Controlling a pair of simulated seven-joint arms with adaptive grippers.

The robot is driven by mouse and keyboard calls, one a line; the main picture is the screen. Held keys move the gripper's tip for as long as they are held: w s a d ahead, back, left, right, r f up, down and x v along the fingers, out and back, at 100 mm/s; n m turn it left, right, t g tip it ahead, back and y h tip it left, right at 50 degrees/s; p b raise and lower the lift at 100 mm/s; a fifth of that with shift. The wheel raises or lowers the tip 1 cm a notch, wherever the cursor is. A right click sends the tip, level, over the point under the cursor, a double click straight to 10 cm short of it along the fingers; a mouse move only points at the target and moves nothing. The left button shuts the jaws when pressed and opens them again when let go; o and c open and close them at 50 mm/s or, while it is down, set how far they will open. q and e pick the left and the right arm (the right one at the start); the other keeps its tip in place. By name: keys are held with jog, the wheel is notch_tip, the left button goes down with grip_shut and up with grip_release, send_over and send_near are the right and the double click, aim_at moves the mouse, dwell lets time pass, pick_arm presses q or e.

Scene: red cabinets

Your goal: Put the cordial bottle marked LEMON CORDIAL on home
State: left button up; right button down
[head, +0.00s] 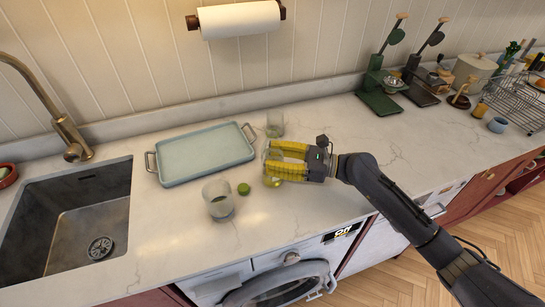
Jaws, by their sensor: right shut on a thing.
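My right gripper (274,164) has yellow fingers and reaches in from the right, low over the counter. It is shut on a clear, glassy vessel (272,182) with yellow near its bottom. The fingers cover most of this vessel, and I cannot read any label on it, so I cannot tell whether it is the LEMON CORDIAL bottle. No LEMON CORDIAL marking can be read anywhere in the view. A pale blue tray (203,155) with side handles lies empty to the left of the gripper. Nothing in view is marked as home. My left gripper is not in view.
A clear tumbler (218,200) and a green lime (243,189) stand left of the gripper. Another glass (275,124) stands behind it. A sink (72,220) is at far left, a washing machine (285,280) below the front edge. Counter between gripper and green stand (381,96) is clear.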

jog(key=c, duration=0.7)
grip_release()
jog(key=shift+c, duration=0.2)
jog(key=shift+r, duration=0.1)
jog(key=d, duration=0.4)
jog(key=s+d, duration=0.1)
jog(key=d, duration=0.3)
jog(key=s+d, duration=0.1)
jog(key=d, duration=0.2)
jog(key=shift+s+d, duration=0.15)
jog(key=shift+d, duration=0.25)
